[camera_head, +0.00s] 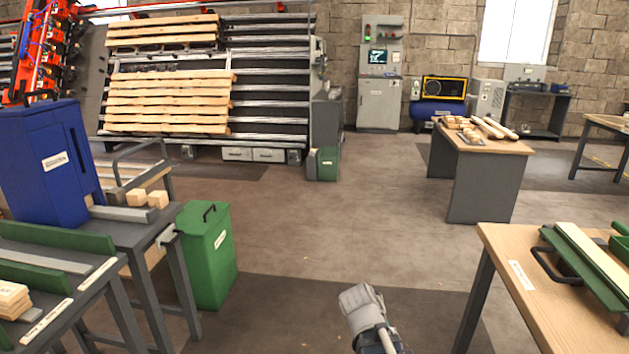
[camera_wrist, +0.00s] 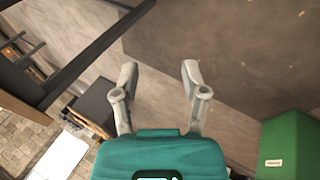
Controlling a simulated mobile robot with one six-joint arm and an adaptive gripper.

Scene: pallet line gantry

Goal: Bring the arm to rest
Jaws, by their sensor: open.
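My gripper (camera_wrist: 159,72) shows in the wrist view with its two grey fingers spread apart. Nothing is between them, and only bare floor shows beyond the tips. The teal body of the gripper fills the bottom of that view. In the head view, a pale grey part of my arm (camera_head: 366,318) rises from the bottom edge, a little right of the middle, over the dark floor. The gripper's fingers cannot be made out in the head view. My arm touches nothing that I can see.
A green bin (camera_head: 207,262) stands left of my arm, beside a grey workbench (camera_head: 128,234). A wooden-topped table (camera_head: 508,287) is at right with a green tray. Another table (camera_head: 487,148) stands farther back. Open floor (camera_head: 330,225) lies between them. Pallets lean on a rack at the back left.

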